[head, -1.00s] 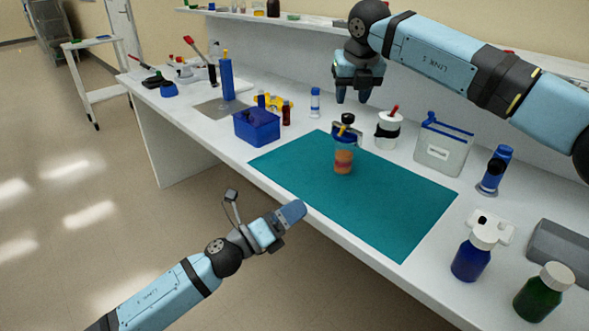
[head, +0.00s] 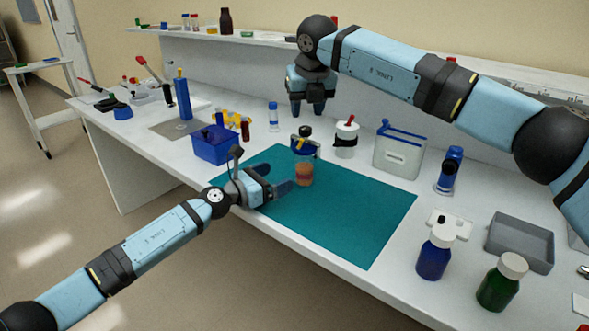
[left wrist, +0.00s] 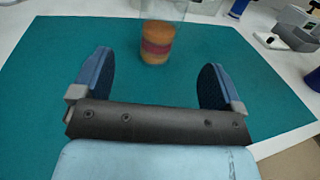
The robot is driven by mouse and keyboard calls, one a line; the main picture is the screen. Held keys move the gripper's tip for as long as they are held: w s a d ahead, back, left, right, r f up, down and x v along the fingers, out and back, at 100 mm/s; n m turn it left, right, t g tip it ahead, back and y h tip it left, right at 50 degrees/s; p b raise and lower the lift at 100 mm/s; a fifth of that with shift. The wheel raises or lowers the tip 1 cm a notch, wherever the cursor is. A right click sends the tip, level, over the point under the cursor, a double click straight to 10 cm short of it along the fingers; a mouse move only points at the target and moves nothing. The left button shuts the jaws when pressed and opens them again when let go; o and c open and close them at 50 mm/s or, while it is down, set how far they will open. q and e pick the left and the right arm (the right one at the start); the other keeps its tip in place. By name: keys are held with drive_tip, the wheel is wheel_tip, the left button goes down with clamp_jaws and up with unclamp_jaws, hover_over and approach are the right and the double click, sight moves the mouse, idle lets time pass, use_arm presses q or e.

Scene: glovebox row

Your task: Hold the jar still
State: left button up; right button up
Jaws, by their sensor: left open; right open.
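The jar (head: 304,172) stands upright on the teal mat (head: 350,218). It is clear, with orange and dark red layers inside, and something dark and yellow shows at its top. In the left wrist view the jar (left wrist: 158,40) is ahead of the fingertips, with its top cut off by the frame edge. My left gripper (head: 282,188) is low over the mat, just left of the jar; its two fingers (left wrist: 155,85) are apart with nothing between them. My right gripper (head: 307,108) is open and empty, raised above and behind the jar.
A blue bin (head: 215,148) stands left of the mat. Behind the mat are a white canister (head: 346,142) and a clear box with a blue rim (head: 399,152). Blue (head: 435,256) and green (head: 500,285) bottles stand at the right near a grey tray (head: 520,242). The mat's right part is clear.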

sight(296, 168)
use_arm(q)
drive_tip(key=x, duration=0.8)
drive_tip(key=shift+w+d, duration=0.25)
drive_tip(key=shift+w, duration=0.05)
drive_tip(key=shift+c, duration=0.3)
drive_tip(key=c, duration=1.2)
drive_tip(key=shift+o, duration=0.2)
